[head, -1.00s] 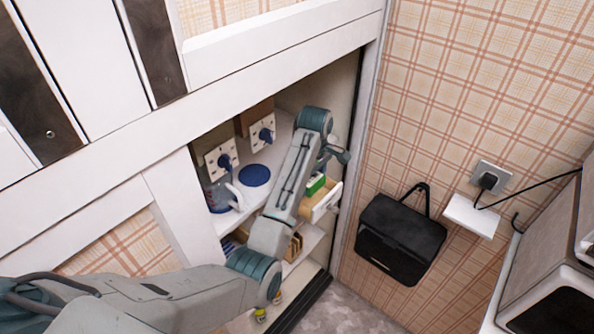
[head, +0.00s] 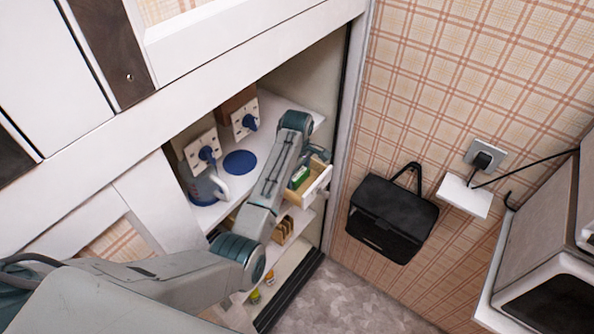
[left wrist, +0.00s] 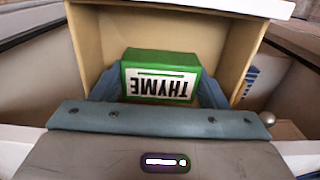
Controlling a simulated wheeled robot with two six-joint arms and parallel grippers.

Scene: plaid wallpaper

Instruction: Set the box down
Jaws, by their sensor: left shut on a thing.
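The box is a small green carton labelled THYME (left wrist: 160,76), its lettering upside down in the left wrist view. A bit of its green shows in the head view (head: 300,177). My left gripper (left wrist: 157,88) is shut on the box, one blue-grey finger on each side. In the head view the gripper (head: 306,168) is at the pulled-out drawer (head: 319,185), partly hidden by my arm. The drawer's pale wooden walls (left wrist: 91,40) surround the box in the wrist view. I cannot tell whether the box touches the drawer floor. My right gripper is not in view.
A shelf inside the cabinet holds a blue disc (head: 240,162), a jug (head: 206,187) and socket plates (head: 201,150). A toast rack (head: 284,230) stands on a lower shelf. A black bag (head: 391,217) hangs on the wall at right. Patterned floor (head: 345,300) lies clear.

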